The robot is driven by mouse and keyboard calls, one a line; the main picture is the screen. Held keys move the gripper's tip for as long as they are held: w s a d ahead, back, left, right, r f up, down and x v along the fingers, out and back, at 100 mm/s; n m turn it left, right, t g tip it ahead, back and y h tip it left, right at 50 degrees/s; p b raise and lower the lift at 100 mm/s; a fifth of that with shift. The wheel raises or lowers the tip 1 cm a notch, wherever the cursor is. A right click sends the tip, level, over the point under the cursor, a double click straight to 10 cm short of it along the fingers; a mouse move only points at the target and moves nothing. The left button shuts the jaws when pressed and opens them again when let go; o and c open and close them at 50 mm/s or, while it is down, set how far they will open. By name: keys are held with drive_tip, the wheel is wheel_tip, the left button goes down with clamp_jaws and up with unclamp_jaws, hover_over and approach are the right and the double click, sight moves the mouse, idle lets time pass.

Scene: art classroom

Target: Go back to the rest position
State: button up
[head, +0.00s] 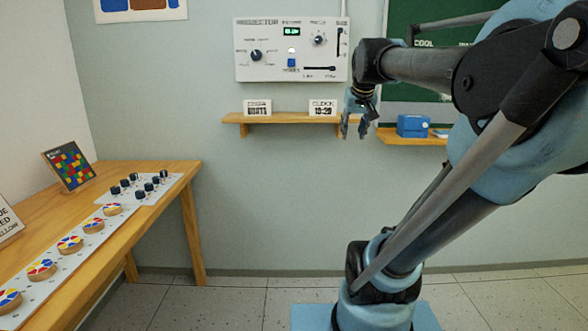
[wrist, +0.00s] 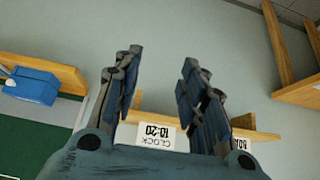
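My gripper (head: 358,127) hangs from my arm near the wall shelf, fingers downward, in the head view. In the wrist view my gripper (wrist: 155,88) shows two dark blue-grey fingers spread apart with nothing between the tips, so it is open and empty. The white clock card (head: 323,107) stands on the wooden shelf (head: 284,118), left of my gripper in the head view. The clock card (wrist: 156,137) appears upside down between the finger bases in the wrist view, beyond them. My arm covers much of the right side of the head view.
A white projector panel (head: 291,49) with knobs is on the wall above the shelf. A blue box (head: 412,126) sits on a second shelf (head: 400,137) by a green board (head: 401,17). A wooden table (head: 172,180) with coloured discs and dark knobs stands left. The floor between is clear.

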drive_tip(key=s+f+g, duration=0.2)
drive_tip(key=s+f, duration=0.9)
drive_tip(key=f, duration=0.3)
drive_tip(key=s+f+g, duration=0.2)
drive_tip(key=s+f, duration=0.9)
drive_tip(key=f, duration=0.3)
drive_tip(key=shift+g, duration=0.3)
drive_tip(key=shift+w, duration=0.1)
drive_tip(key=shift+w+f, duration=0.2)
drive_tip(key=shift+w, duration=0.2)
